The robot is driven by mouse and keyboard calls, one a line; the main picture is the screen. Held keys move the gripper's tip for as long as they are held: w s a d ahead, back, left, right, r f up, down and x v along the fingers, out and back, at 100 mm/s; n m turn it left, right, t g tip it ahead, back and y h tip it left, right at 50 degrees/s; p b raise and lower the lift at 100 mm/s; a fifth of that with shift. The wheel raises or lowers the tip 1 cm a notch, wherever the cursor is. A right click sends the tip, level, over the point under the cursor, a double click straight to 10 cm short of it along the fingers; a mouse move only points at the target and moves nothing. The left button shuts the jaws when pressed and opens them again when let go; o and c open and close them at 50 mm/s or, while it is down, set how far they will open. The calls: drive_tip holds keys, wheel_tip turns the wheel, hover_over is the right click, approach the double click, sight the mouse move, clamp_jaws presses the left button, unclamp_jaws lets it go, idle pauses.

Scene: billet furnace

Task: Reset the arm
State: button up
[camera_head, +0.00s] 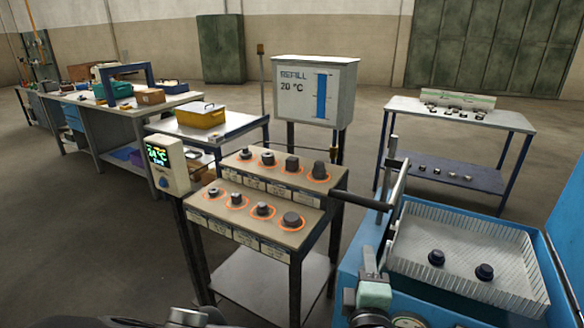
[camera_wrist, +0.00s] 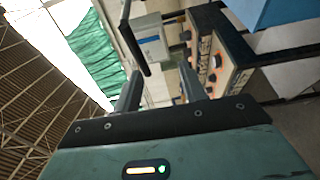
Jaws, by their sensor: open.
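My gripper (camera_wrist: 159,72) is open and empty in the wrist view, with both grey fingers apart and nothing between them. In the head view its teal body and fingers (camera_head: 377,256) appear at the lower right, in front of the blue furnace unit (camera_head: 348,262). A black bar handle (camera_head: 361,201) on a grey lever sticks out to the left above the gripper. A black bar (camera_wrist: 133,40) also shows past the fingertips in the wrist view, apart from them as far as I can tell.
A stand (camera_head: 268,212) with several dark metal pieces in orange rings is left of the furnace. A metal tray (camera_head: 460,252) with two dark pieces lies right of my gripper. A refill box (camera_head: 316,90), side table (camera_head: 460,112) and workbenches stand behind. Open floor lies at left.

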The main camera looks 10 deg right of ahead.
drive_tip(key=s+a+f+m+g+y, duration=0.25)
drive_tip(key=s+f+m+g, duration=0.2)
drive_tip(key=f+g, duration=0.45)
drive_tip(key=s+a+r+m+g+y, duration=0.3)
drive_tip(key=s+a+g+y, duration=0.15)
drive_tip(key=a, duration=0.25)
drive_tip(key=s+d+r+g, duration=0.2)
drive_tip(key=s+r, duration=0.2)
drive_tip(key=r, duration=0.3)
drive_tip(key=s+d+r+g+h, duration=0.1)
drive_tip(key=s+d+r+g, duration=0.1)
drive_tip(key=s+r, duration=0.2)
wheel_tip(320, 180, up, 4)
drive_tip(key=shift+s+d+f+n, duration=0.1)
drive_tip(key=shift+s+d+n, duration=0.05)
drive_tip(key=shift+d+n, duration=0.2)
